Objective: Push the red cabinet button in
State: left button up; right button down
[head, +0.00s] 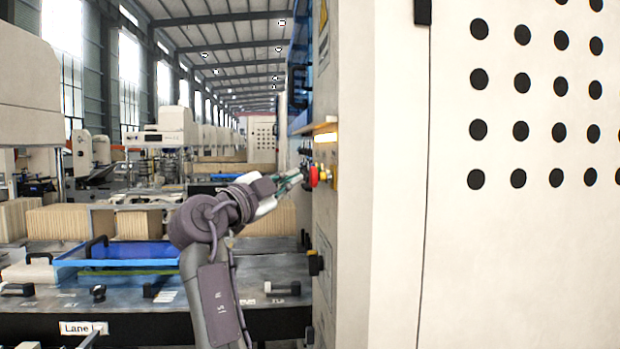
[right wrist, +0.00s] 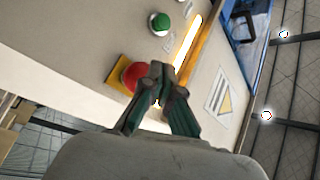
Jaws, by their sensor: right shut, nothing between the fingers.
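The red cabinet button (head: 313,176) sits on the side panel of the pale cabinet, on a yellow plate. In the right wrist view the red button (right wrist: 133,76) is round, and its yellow plate (right wrist: 117,72) shows behind it. My right gripper (head: 296,178) reaches the panel from the left, shut and empty. In the right wrist view its fingertips (right wrist: 160,74) overlap the right edge of the red button. I cannot tell whether they touch it. My left gripper does not show in either view.
A green button (right wrist: 159,23) and a glowing light strip (right wrist: 188,50) are on the same panel. The cabinet's perforated front (head: 520,230) fills the right side. A bench with a blue tray (head: 125,254) stands below left.

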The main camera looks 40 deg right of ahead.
jog(key=shift+s+d+b, duration=0.2)
jog(key=shift+d+b, duration=0.1)
jog(key=shift+d, duration=0.05)
jog(key=shift+s+d+b, duration=0.3)
jog(key=shift+s+d, duration=0.05)
jog(key=shift+d, duration=0.25)
dwell(1.0)
jog(key=shift+a, duration=0.15)
jog(key=shift+w+a, duration=0.6)
jog(key=shift+a, duration=0.3)
jog(key=w+a, duration=0.1)
jog(key=a+p, duration=0.1)
jog(key=a, duration=0.1)
jog(key=w+a, duration=0.1)
jog(key=shift+w+a, duration=0.15)
jog(key=shift+w, duration=0.15)
jog(key=shift+f, duration=0.1)
